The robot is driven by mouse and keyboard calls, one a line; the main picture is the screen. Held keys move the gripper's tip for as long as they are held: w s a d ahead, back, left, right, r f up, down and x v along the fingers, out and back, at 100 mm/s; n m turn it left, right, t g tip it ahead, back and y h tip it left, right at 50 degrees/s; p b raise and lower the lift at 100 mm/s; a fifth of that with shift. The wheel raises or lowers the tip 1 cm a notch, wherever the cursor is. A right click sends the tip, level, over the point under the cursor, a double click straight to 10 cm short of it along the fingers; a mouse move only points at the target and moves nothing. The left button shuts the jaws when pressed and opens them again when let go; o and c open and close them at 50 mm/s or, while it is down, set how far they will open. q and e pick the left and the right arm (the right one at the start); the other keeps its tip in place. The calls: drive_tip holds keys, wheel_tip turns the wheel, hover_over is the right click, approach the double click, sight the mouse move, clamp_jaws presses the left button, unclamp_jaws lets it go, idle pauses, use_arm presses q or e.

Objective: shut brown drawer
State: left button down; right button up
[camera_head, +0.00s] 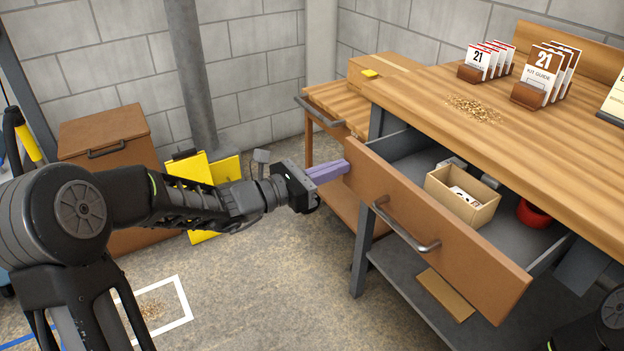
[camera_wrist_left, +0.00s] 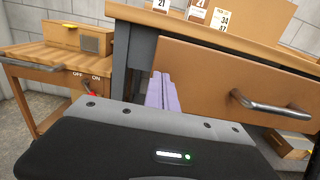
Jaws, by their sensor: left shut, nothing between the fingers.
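The brown drawer (camera_head: 432,230) of the workbench stands pulled out, with a metal bar handle (camera_head: 402,226) on its front. Inside it are a cardboard box (camera_head: 462,196) and a red round object (camera_head: 533,213). My left gripper (camera_head: 345,167) has its purple fingers shut and empty, with the tips at the upper left end of the drawer front. In the left wrist view the fingers (camera_wrist_left: 162,92) point at the left end of the drawer front (camera_wrist_left: 220,80); I cannot tell if they touch it. My right gripper is not in view.
The wooden bench top (camera_head: 440,85) overhangs the drawer and holds card holders (camera_head: 538,80) and scattered grains (camera_head: 473,107). A smaller wooden table (camera_head: 330,100) stands behind. A brown cabinet (camera_head: 105,135) and yellow folded sign (camera_head: 203,180) stand left. The floor (camera_head: 255,285) in front is mostly clear.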

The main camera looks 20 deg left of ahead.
sight(405, 141)
use_arm(q)
drive_tip(key=b+x, duration=0.1)
drive_tip(key=x, duration=1.5)
drive_tip(key=shift+b, duration=0.3)
drive_tip(key=shift+a+r, duration=0.1)
drive_tip(key=shift+r, duration=0.1)
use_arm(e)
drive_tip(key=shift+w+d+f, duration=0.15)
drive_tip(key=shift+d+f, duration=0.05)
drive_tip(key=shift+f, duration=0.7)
use_arm(q)
drive_tip(key=shift+r, duration=0.1)
